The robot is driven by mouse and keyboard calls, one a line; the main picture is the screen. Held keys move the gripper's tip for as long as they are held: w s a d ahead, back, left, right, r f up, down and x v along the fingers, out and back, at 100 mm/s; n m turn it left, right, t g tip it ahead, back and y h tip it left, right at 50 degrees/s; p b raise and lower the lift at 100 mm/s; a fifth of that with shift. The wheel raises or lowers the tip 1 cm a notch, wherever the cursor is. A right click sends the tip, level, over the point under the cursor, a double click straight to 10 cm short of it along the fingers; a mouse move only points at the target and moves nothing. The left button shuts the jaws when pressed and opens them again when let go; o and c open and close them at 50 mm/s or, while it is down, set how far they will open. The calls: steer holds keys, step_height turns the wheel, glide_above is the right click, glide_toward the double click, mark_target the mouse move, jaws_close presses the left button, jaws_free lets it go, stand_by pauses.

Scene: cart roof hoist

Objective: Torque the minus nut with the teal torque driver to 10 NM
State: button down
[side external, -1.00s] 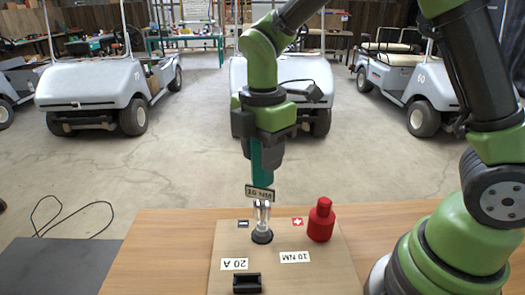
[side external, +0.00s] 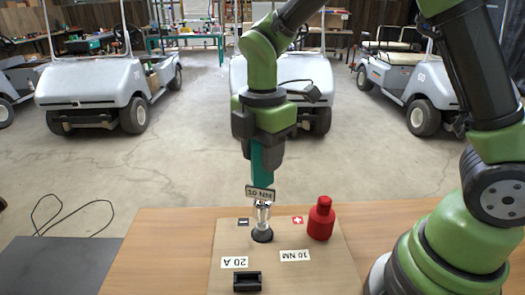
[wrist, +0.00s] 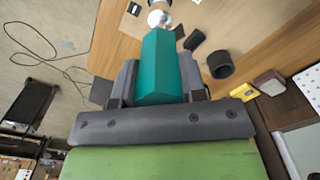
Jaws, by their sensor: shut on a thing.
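My gripper (side external: 262,150) points down and is shut on the teal torque driver (side external: 263,168). The driver also shows between the grey fingers in the wrist view (wrist: 158,62). A "10 NM" tag (side external: 260,193) sits at its lower end. Below it, a clear or silvery shaft (side external: 262,214) stands over a dark round base (side external: 262,236) on the board, beside the minus label (side external: 243,222). The driver's lower end appears in line with this post. The nut itself is not clear, and I cannot tell whether the driver touches it.
The tan board (side external: 222,245) lies on a wooden table (side external: 150,245). A red capped post (side external: 321,220) stands close to the right, by the plus label (side external: 297,220). A black block (side external: 247,282) sits by the "20 A" label (side external: 234,262). Golf carts are behind.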

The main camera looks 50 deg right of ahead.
steer(key=shift+f, duration=0.15)
steer(key=shift+f, duration=1.25)
steer(key=m, duration=1.2)
steer(key=shift+m, duration=0.3)
steer(key=n, duration=0.2)
steer(key=shift+n, duration=0.4)
steer(key=shift+r, duration=3.5)
